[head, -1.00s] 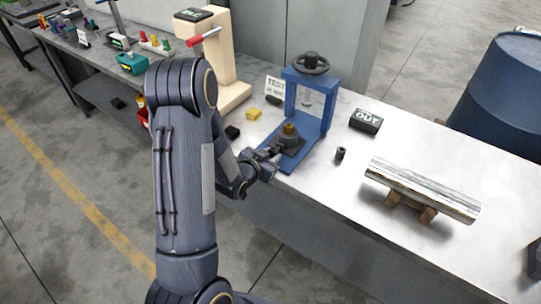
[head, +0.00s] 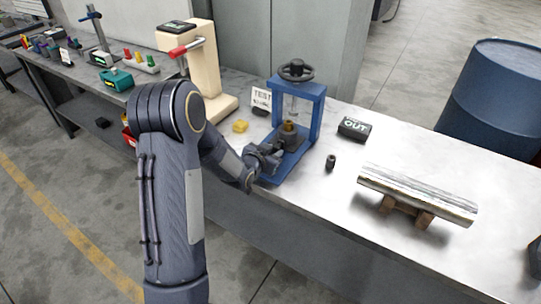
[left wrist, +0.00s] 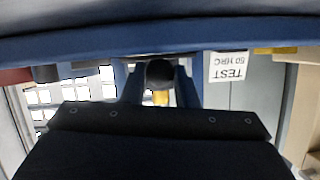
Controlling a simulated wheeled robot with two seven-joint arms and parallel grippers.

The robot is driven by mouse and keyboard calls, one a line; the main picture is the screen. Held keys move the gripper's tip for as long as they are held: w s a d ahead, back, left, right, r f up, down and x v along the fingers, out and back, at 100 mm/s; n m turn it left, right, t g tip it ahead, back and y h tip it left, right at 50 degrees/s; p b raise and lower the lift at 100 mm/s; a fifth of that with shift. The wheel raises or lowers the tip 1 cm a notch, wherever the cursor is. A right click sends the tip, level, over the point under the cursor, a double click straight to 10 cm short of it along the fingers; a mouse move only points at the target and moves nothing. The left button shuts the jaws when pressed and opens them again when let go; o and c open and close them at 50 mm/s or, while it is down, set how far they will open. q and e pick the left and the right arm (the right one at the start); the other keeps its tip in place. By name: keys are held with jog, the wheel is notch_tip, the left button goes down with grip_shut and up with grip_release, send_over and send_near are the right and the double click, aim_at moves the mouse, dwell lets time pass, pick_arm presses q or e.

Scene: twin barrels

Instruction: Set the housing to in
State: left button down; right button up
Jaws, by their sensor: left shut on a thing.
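The housing (head: 291,141), a dark grey block with a brass-coloured piece on top, sits on the base of the blue press (head: 318,110). It stands between the press's uprights, below the spindle. My left gripper (head: 272,156) reaches in from the front left and is shut on the housing's near side; its fingertips are small and partly hidden. In the left wrist view, the picture is upside down: a blue band (left wrist: 160,35) crosses the top, and the dark gripper body hides the lower middle. My right gripper is out of view.
A black block marked OUT (head: 354,128) and a small dark cylinder (head: 331,162) are right of the press. A metal bar (head: 415,192) rests on wooden supports. A blue barrel (head: 496,100) stands behind the bench.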

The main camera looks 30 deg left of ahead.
pick_arm(q)
jog(key=c, duration=1.1)
grip_release()
jog(key=shift+s, duration=0.15)
jog(key=b+v, duration=0.1)
jog(key=v, duration=0.6)
jog(key=shift+s+r, duration=0.15)
jog(key=shift+s, duration=0.1)
